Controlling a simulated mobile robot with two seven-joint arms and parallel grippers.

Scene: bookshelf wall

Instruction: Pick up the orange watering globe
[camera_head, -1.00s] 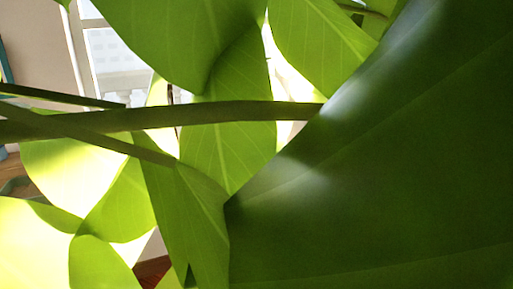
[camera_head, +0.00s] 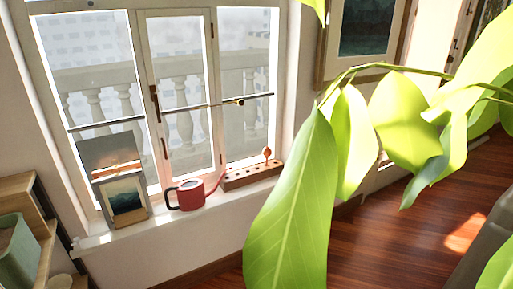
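A small orange globe (camera_head: 267,152) stands upright at the right end of a brown wooden block with holes (camera_head: 240,180). The block lies on the white window sill (camera_head: 150,228), against the window. The globe is small in the view, and its lower part seems to be in or behind the block; I cannot tell which. Neither of my grippers shows in the head view.
A red watering can (camera_head: 190,195) stands left of the block. Framed pictures (camera_head: 125,195) lean further left. A shelf with a green container (camera_head: 14,255) is at the left edge. Large leaves (camera_head: 295,205) hang close on the right. Wooden floor (camera_head: 375,235) shows below.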

